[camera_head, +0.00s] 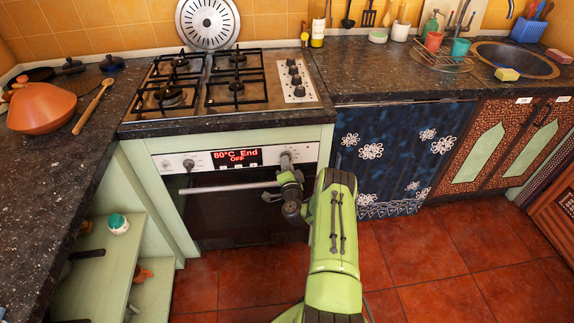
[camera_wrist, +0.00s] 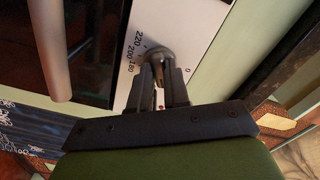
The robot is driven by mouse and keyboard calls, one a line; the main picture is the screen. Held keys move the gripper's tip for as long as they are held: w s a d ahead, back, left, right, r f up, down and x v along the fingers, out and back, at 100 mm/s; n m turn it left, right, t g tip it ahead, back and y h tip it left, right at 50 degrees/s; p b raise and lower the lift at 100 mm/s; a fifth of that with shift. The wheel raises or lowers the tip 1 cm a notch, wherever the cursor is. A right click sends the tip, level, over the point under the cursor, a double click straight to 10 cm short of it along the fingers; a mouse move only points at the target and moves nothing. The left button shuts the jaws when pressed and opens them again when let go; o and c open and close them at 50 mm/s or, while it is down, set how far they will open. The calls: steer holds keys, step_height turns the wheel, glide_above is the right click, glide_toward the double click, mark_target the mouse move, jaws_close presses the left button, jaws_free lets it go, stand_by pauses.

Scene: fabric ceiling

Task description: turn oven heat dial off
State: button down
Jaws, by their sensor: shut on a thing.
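The oven's front panel (camera_head: 210,160) is white, with a red-lit display (camera_head: 237,157) that reads "80°C End" and "OFF". The oven heat dial (camera_wrist: 156,52) shows in the wrist view as a dark grey knob beside a printed scale with 220, 200, 180 and 0. My gripper (camera_wrist: 160,76) is shut on this dial, with a finger on either side. The dial's exact pointer position is hard to tell.
The oven handle (camera_head: 228,187) runs across the door just below the panel, close to my wrist. Another knob (camera_head: 188,164) sits left of the display. The gas hob (camera_head: 225,82) and dark counter are above. The tiled floor (camera_head: 440,250) at right is clear.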

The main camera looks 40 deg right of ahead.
steer(key=n, duration=0.2)
steer(key=n+b, duration=0.1)
steer(key=n, duration=0.3)
steer(key=shift+a+f+n, duration=0.1)
steer(key=shift+f+n, duration=0.15)
steer(key=shift+n, duration=0.05)
steer(key=n+b, duration=0.2)
steer(key=n, duration=0.3)
steer(key=shift+s+f, duration=0.1)
steer(key=shift+n+b, duration=0.3)
steer(key=shift+n, duration=0.1)
steer(key=c, duration=1.3)
jaws_free()
steer(key=shift+o, duration=1)
steer(key=shift+r, duration=0.2)
steer(key=v, duration=1.5)
steer(key=shift+s+a, duration=0.2)
steer(key=shift+s, duration=0.05)
